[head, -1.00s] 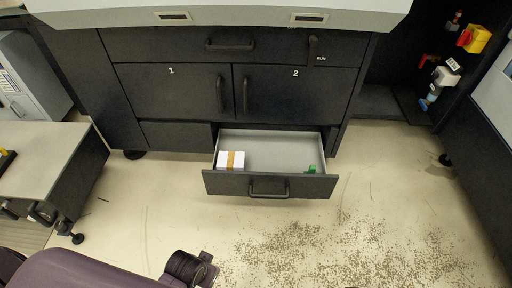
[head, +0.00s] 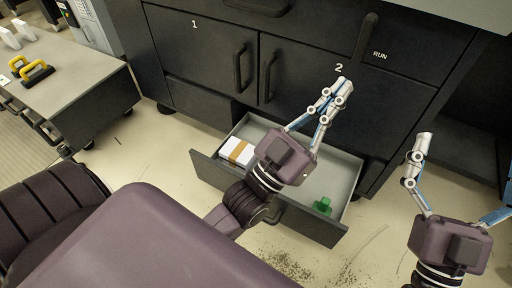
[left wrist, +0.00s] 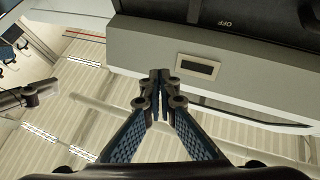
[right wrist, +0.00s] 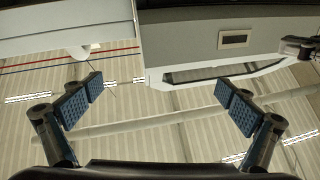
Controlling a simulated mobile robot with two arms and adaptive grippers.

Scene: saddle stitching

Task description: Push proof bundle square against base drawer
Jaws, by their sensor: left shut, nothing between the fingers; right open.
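The base drawer (head: 270,203) is pulled out below the cabinet doors. The proof bundle (head: 237,151), white with a tan band, lies inside at the drawer's left end. My left gripper (head: 340,88) is shut and empty, above the drawer and pointing up in front of door 2; its arm hides the middle of the drawer. It also shows shut in the left wrist view (left wrist: 160,76). My right gripper (head: 462,160) is open at the right of the head view, apart from the drawer. The right wrist view shows its fingers (right wrist: 158,97) spread with nothing between them.
A green object (head: 322,206) lies at the drawer's right end. A side table (head: 75,75) with yellow-handled tools (head: 36,73) stands at the left. Dark cabinet doors (head: 205,55) rise behind the drawer. The floor in front of the drawer has scattered specks.

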